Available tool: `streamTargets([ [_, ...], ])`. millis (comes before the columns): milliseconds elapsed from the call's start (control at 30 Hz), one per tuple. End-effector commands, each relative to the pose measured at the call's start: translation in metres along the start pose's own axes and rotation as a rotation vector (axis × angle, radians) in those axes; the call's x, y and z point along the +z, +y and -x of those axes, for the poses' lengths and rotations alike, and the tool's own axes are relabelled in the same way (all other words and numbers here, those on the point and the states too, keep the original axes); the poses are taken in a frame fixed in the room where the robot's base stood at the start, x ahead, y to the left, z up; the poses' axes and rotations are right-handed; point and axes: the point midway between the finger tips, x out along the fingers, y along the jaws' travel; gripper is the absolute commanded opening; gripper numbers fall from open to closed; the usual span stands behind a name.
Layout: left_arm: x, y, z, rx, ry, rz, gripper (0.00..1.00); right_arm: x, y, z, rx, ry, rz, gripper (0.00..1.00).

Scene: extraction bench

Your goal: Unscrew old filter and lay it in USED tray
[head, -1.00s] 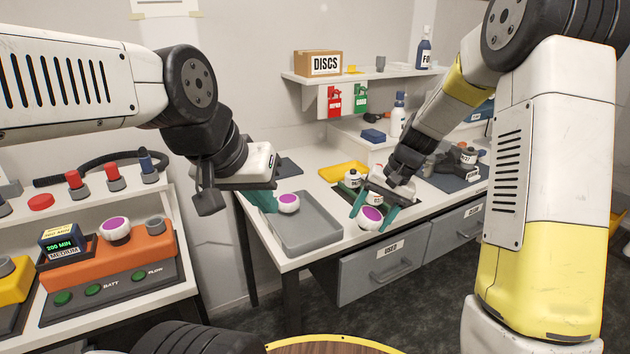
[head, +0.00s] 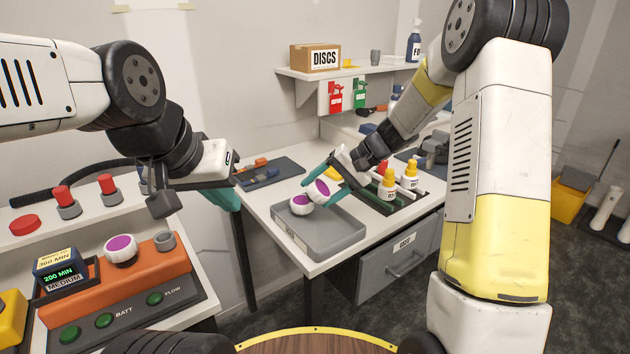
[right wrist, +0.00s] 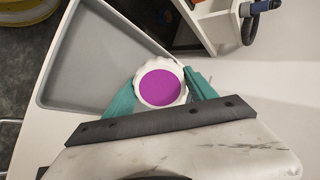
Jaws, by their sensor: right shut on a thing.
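My right gripper (head: 321,187) is shut on a white ribbed filter (right wrist: 160,86) with a purple face, its teal fingers on either side. It holds this filter tilted over the back of the grey tray (head: 336,244). A second white filter with a purple face (head: 300,204) sits in the tray, just left of and below the held one; I cannot tell whether they touch. The tray also shows in the right wrist view (right wrist: 88,62). My left gripper (head: 226,197) is left of the tray, away from both filters; its jaw opening is not clear.
An orange device (head: 150,268) at left carries another white part with a purple top (head: 120,249). Dropper bottles with yellow tips (head: 388,184) stand right of the tray. A dark mat (head: 268,174) lies behind it. A drawer (head: 400,258) is below.

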Motion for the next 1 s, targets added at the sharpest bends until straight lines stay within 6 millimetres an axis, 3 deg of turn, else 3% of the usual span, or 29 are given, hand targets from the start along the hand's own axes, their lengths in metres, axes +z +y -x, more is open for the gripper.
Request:
streamTargets([
  [500, 0.0, 0.0, 0.0, 0.0, 0.0, 0.0, 0.0, 0.0, 0.038, -0.037, 0.001, 0.0, -0.002, 0.16],
  [1000, 0.0, 0.0, 0.0, 0.0, 0.0, 0.0, 0.0, 0.0, 0.043, -0.041, 0.001, 0.001, -0.001, 0.16],
])
